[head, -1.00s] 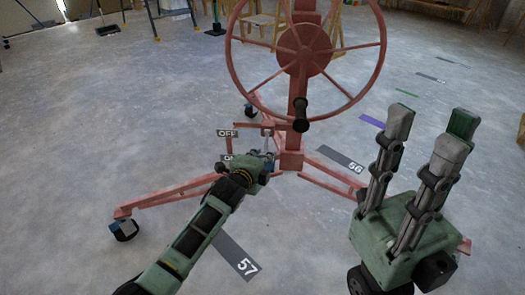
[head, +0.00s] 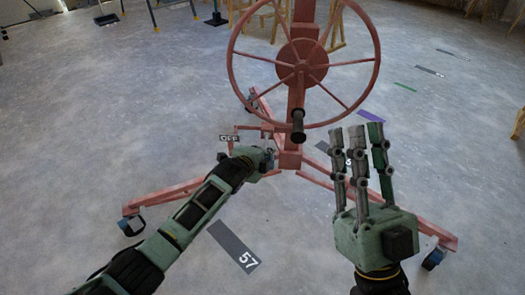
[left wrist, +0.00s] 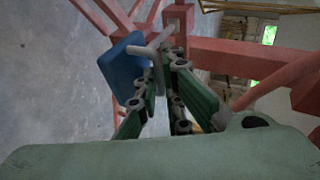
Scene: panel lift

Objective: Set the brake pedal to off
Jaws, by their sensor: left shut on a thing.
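The red panel lift (head: 291,158) stands ahead of me with its large handwheel on the mast. A small OFF sign (head: 229,138) shows low at its left; the sign below it is hidden by my left arm. My left gripper (head: 268,155) is at the lift's base, right of the OFF sign. In the left wrist view its fingers (left wrist: 165,72) are closed on a grey bar (left wrist: 152,50) beside a blue plate (left wrist: 123,66), which looks like the brake pedal; the exact contact is unclear. My right gripper (head: 357,135) is open and empty, fingers up.
The lift's red legs spread over the floor, with casters at the left (head: 131,226) and right (head: 432,259). Floor markings include a number 57 plate (head: 235,246). Wooden stands are at the back.

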